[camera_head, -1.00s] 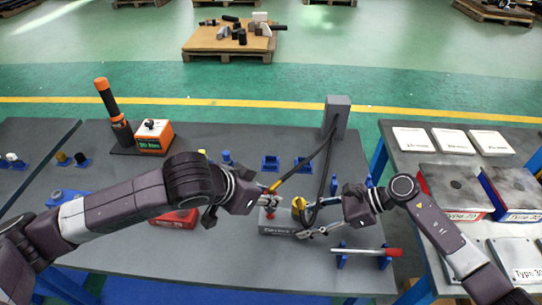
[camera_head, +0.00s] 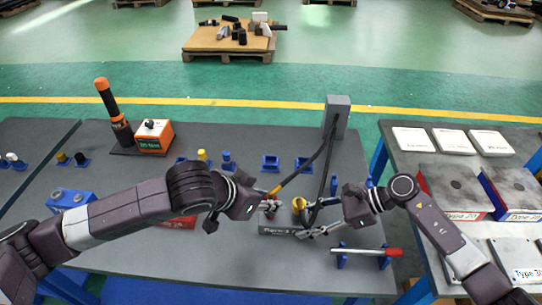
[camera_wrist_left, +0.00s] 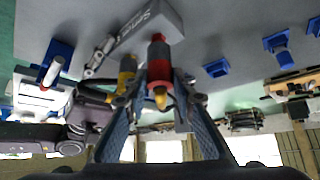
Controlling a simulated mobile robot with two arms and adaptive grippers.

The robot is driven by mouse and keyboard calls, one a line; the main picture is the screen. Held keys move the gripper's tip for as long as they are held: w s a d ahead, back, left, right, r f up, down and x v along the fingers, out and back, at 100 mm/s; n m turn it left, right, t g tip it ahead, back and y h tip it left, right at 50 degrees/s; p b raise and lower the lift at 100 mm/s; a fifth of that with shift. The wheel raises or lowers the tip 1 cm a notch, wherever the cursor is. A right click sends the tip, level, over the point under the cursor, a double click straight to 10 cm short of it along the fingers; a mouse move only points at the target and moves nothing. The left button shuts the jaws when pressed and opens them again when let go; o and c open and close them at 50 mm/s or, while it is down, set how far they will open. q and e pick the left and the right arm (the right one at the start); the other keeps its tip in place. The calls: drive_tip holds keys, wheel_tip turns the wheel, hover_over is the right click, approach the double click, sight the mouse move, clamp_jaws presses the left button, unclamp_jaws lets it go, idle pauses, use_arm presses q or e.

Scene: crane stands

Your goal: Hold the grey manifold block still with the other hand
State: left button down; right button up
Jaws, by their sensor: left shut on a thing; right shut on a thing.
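The grey manifold block (camera_head: 277,230) lies on the dark table and bears a white label. It also shows in the left wrist view (camera_wrist_left: 150,27). A red fitting (camera_wrist_left: 158,80) with an orange-yellow tip stands on it, between the fingers of my left gripper (camera_wrist_left: 165,98). In the head view my left gripper (camera_head: 267,205) is over the block's left part and mostly hides that fitting. A yellow fitting (camera_head: 299,205) stands on the block's right part. My right gripper (camera_head: 312,233) is closed at the block's right end; the exact contact is small.
A dark hose (camera_head: 315,158) runs from a grey post (camera_head: 337,118). A red-handled tool (camera_head: 370,252) rests on blue stands at the front right. An orange box (camera_head: 153,136) stands at the back left. Blue holders (camera_head: 270,163) line the back.

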use_arm(q)
drive_tip(key=shift+f, duration=0.65)
drive_tip(key=c, duration=1.5)
unclamp_jaws()
drive_tip(key=shift+c, duration=0.2)
drive_tip(key=shift+v, duration=2.6)
drive_tip(key=v, duration=0.7)
use_arm(e)
drive_tip(key=o, duration=1.5)
drive_tip(key=shift+c, duration=0.2)
use_arm(q)
drive_tip(key=shift+s+a+r, duration=0.1)
use_arm(e)
drive_tip(key=shift+d+r, duration=0.1)
